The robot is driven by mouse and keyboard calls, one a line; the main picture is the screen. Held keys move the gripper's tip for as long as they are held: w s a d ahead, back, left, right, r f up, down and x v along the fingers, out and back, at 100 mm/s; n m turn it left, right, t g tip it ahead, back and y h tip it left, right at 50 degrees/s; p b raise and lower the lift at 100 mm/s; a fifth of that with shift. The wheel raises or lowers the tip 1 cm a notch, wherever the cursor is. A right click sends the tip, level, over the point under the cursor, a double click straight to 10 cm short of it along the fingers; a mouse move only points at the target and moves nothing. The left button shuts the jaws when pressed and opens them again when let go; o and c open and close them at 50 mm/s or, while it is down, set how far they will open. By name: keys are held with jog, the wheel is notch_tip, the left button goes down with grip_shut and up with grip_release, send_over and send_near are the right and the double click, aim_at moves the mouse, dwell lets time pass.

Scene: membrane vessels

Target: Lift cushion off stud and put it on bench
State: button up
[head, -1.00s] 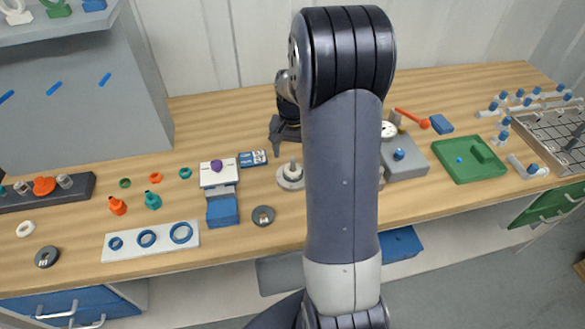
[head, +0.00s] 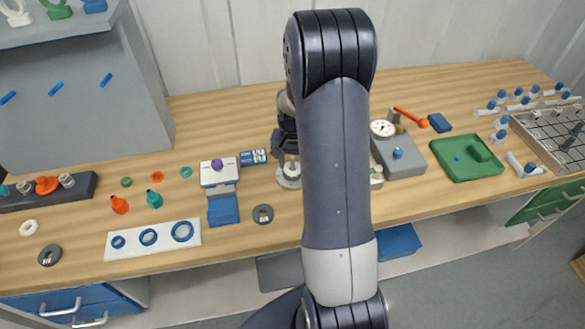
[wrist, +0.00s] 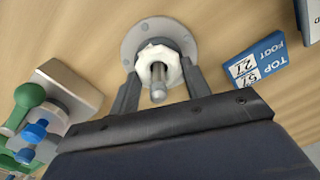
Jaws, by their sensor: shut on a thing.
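The white cushion (wrist: 149,57) is a faceted ring around the metal stud (wrist: 158,88) in the wrist view. The stud's tip sticks out through the cushion's hole. Behind them is the round grey flange (wrist: 131,43) at the stud's foot; it also shows in the head view (head: 288,182), on the bench. My gripper (wrist: 161,75) has one finger on each side of the cushion and is shut on it. In the head view my gripper (head: 287,147) is at the stud, partly hidden by my arm. The cushion is still around the stud.
A blue TOP FOOT label block (wrist: 258,67) lies right of the flange. A grey block with green and blue knobs (wrist: 62,92) stands to the left in the wrist view. The wooden bench (head: 240,110) has bare room behind the stud. A grey ring (head: 263,214) lies in front.

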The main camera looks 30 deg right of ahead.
jog(key=c, duration=0.4)
